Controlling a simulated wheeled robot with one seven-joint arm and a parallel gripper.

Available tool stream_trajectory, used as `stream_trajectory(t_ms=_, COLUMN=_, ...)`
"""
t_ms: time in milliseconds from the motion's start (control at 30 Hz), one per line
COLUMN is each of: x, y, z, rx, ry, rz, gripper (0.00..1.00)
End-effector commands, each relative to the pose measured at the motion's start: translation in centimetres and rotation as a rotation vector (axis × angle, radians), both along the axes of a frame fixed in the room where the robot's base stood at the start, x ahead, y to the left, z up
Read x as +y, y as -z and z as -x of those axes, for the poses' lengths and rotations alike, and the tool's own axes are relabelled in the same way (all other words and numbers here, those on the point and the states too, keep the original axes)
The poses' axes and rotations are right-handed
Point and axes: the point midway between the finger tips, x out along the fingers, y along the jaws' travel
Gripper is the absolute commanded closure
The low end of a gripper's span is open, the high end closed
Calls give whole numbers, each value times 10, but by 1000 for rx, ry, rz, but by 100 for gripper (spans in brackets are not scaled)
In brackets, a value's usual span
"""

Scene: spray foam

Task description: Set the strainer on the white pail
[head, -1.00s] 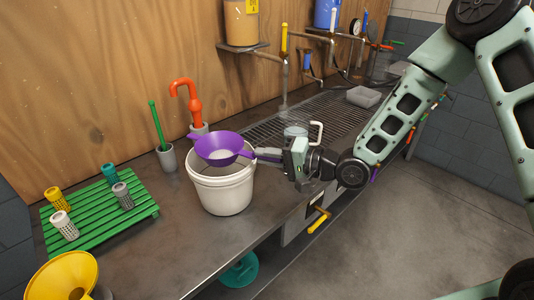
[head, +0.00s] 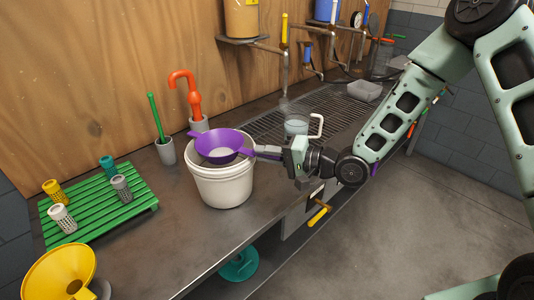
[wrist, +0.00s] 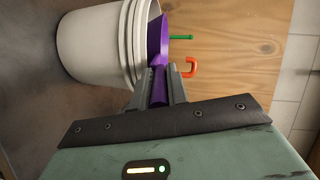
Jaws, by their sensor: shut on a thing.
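The purple strainer (head: 216,144) is at the mouth of the white pail (head: 222,187), its bowl over the opening and roughly level. My gripper (head: 262,152) is shut on the strainer's handle at the pail's right side. In the wrist view the fingers (wrist: 160,88) close on the purple handle, and the strainer (wrist: 156,38) lies against the rim of the pail (wrist: 95,45). I cannot tell whether the strainer rests its weight on the rim. The pail stands upright on the metal bench.
A green slatted rack (head: 98,205) with several small strainer cups stands left. A yellow funnel (head: 58,274) is at the front left. Grey holders with a green-handled tool (head: 157,118) and an orange hook (head: 186,88) stand behind. A clear jug (head: 297,126) is behind my gripper.

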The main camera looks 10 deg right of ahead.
Motion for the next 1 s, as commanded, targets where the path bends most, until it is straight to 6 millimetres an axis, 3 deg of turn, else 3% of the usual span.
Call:
stream_trajectory(t_ms=300, x=0, y=9, z=0, rx=-1, ry=0, rz=-1, gripper=100)
stream_trajectory(t_ms=333, x=0, y=7, z=0, rx=-1, ry=0, rz=-1, gripper=76)
stream_trajectory(t_ms=400, x=0, y=7, z=0, rx=-1, ry=0, rz=-1, gripper=59)
stream_trajectory(t_ms=1000, x=-7, y=7, z=5, rx=1, ry=0, rz=1, gripper=59)
